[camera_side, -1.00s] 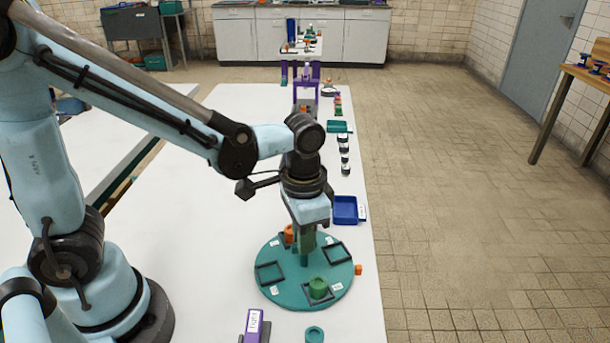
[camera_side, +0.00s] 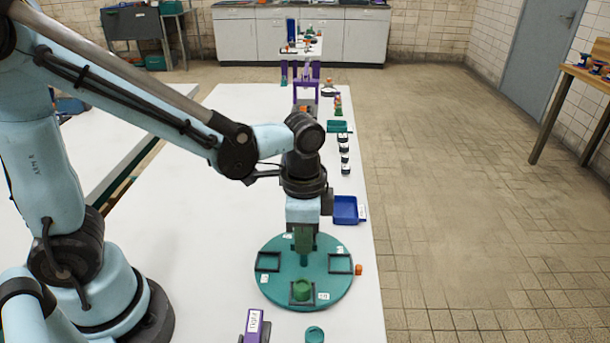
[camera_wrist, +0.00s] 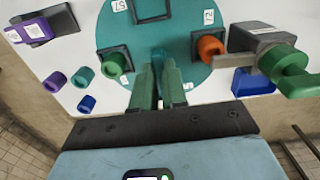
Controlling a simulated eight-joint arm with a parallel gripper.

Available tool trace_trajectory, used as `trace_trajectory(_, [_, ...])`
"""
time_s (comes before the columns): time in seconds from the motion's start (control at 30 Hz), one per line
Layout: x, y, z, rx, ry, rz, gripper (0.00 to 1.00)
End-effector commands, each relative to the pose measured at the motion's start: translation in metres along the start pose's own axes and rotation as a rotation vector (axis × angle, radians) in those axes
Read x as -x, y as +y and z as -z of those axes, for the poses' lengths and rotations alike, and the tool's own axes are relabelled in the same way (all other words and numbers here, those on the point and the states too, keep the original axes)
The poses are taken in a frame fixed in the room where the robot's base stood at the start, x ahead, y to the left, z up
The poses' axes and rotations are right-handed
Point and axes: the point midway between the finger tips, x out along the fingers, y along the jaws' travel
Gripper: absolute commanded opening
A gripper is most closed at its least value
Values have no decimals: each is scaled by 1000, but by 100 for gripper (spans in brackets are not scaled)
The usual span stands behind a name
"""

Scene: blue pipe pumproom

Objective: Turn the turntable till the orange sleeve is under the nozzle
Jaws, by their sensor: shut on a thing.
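The teal turntable (camera_side: 282,283) carries several square black frames. A green sleeve (camera_side: 302,288) stands in the front frame and also shows in the wrist view (camera_wrist: 112,68). The orange sleeve (camera_wrist: 210,48) sits in a frame at the turntable's right in the wrist view; the side view hides it behind my gripper. A grey bar with a green round part (camera_wrist: 285,65), apparently the nozzle fixture, overhangs right beside the orange sleeve; exact alignment is unclear. My gripper (camera_side: 303,250) points down over the turntable's middle, its green fingers shut on an upright teal post (camera_wrist: 158,58).
An orange marker (camera_side: 358,270) sits at the turntable's right edge. A blue tray (camera_side: 345,210) lies behind it. A purple labelled block (camera_side: 254,325) and a teal ring (camera_side: 314,334) are in front. The white table is clear to the left.

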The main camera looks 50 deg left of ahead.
Motion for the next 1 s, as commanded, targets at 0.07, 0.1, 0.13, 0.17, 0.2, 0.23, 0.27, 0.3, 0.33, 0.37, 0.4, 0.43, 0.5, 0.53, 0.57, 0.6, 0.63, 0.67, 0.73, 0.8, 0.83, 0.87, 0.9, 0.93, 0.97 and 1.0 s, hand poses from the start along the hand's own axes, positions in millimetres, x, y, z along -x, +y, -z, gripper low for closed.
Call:
trace_trajectory(0.07, [0,0,0,-12,1,0,0])
trace_trajectory(0.1, [0,0,0,-16,1,0,0])
trace_trajectory(0.13, [0,0,0,-18,1,0,0])
trace_trajectory(0.17, [0,0,0,-21,1,0,0])
trace_trajectory(0.2, [0,0,0,-23,1,0,0])
trace_trajectory(0.23, [0,0,0,-24,1,0,0])
trace_trajectory(0.27, [0,0,0,-25,1,0,0])
trace_trajectory(0.3, [0,0,0,-26,1,0,0])
trace_trajectory(0.33, [0,0,0,-26,1,0,0])
trace_trajectory(0.37, [0,0,0,-27,1,0,0])
trace_trajectory(0.4, [0,0,0,-27,1,0,0])
trace_trajectory(0.43, [0,0,0,-27,1,0,0])
trace_trajectory(0.5, [0,0,0,-27,1,0,0])
trace_trajectory(0.53, [0,0,0,-27,1,0,0])
trace_trajectory(0.57, [0,0,0,-27,1,0,0])
trace_trajectory(0.6, [0,0,0,-27,1,0,0])
trace_trajectory(0.63, [0,0,0,-26,1,0,0])
trace_trajectory(0.67, [0,0,0,-26,1,0,16])
trace_trajectory(0.73, [0,0,0,-26,1,0,26])
trace_trajectory(0.8, [0,0,0,-26,1,0,37])
trace_trajectory(0.83, [0,0,0,-26,0,0,38])
trace_trajectory(0.87, [0,0,0,-26,0,0,38])
trace_trajectory(0.9, [0,0,0,-26,0,0,38])
trace_trajectory(0.93, [0,0,0,-26,0,0,38])
trace_trajectory(0.97, [0,0,0,-26,0,0,38])
trace_trajectory(1.0, [0,0,0,-26,0,0,38])
